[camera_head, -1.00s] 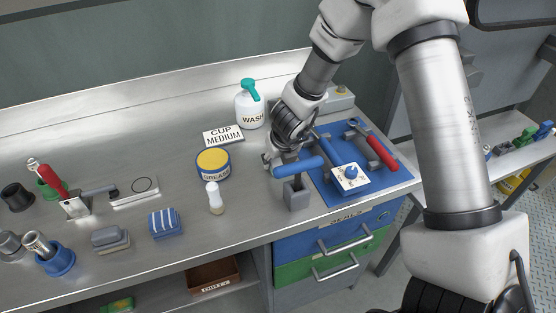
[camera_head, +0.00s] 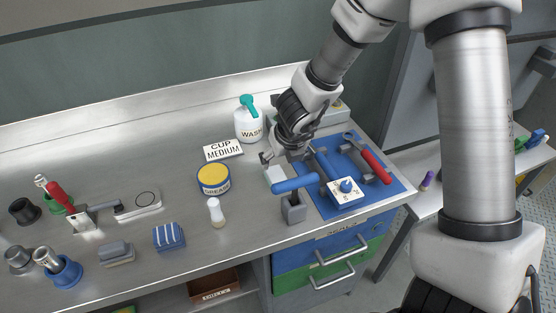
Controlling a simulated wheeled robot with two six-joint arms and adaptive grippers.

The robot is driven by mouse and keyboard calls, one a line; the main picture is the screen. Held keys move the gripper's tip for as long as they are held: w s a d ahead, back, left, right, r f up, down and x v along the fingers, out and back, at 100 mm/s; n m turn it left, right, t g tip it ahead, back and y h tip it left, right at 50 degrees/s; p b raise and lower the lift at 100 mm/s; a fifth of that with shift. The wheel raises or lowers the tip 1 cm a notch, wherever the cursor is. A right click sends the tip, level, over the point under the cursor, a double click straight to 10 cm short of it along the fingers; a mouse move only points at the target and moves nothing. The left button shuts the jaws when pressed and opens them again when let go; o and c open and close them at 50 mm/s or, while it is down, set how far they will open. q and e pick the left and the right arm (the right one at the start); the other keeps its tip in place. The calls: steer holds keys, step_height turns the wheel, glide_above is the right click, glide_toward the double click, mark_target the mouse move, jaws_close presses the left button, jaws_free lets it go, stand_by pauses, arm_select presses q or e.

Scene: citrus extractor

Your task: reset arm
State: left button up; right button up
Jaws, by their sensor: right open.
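My right arm comes in from the right, and its gripper (camera_head: 270,169) is over the bench at the left edge of the blue mat (camera_head: 386,193). The jaws are open, just above and behind a blue-handled tool (camera_head: 295,184) that stands in a grey block (camera_head: 293,210). No held object shows between the fingers, though part of the gripper is seen from behind. My left gripper is not in view.
A wash bottle (camera_head: 247,125), a cup medium sign (camera_head: 223,151) and a grease tin (camera_head: 213,179) stand left of my gripper.

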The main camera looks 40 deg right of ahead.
steer(key=shift+v, duration=0.9)
